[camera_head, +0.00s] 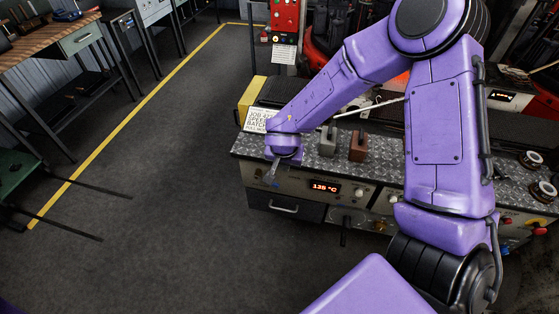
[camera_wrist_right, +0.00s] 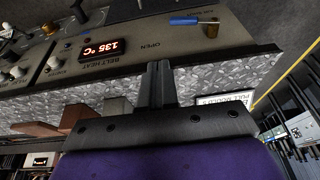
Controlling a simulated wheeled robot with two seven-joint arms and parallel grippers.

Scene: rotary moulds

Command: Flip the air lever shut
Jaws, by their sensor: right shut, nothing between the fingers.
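The air lever (camera_wrist_right: 185,20) shows in the right wrist view as a blue handle on a brass fitting on the front panel. Its handle lies roughly crosswise, its free end towards the temperature readout, near the word "OPEN". In the head view only a small blue spot (camera_head: 275,184) shows there, just below my right gripper (camera_head: 271,172). The right gripper's fingers also show in the right wrist view (camera_wrist_right: 158,78), together and empty, pointing at the panel edge. They look apart from the lever. My left gripper is not in view.
The machine bench (camera_head: 300,158) has a patterned metal top holding a grey block (camera_head: 328,140) and a brown block (camera_head: 358,145). A sign (camera_head: 260,118) stands at its left end. The panel carries a "135 °C" readout (camera_head: 325,188), with a drawer (camera_head: 285,208) below. Floor left of it is clear.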

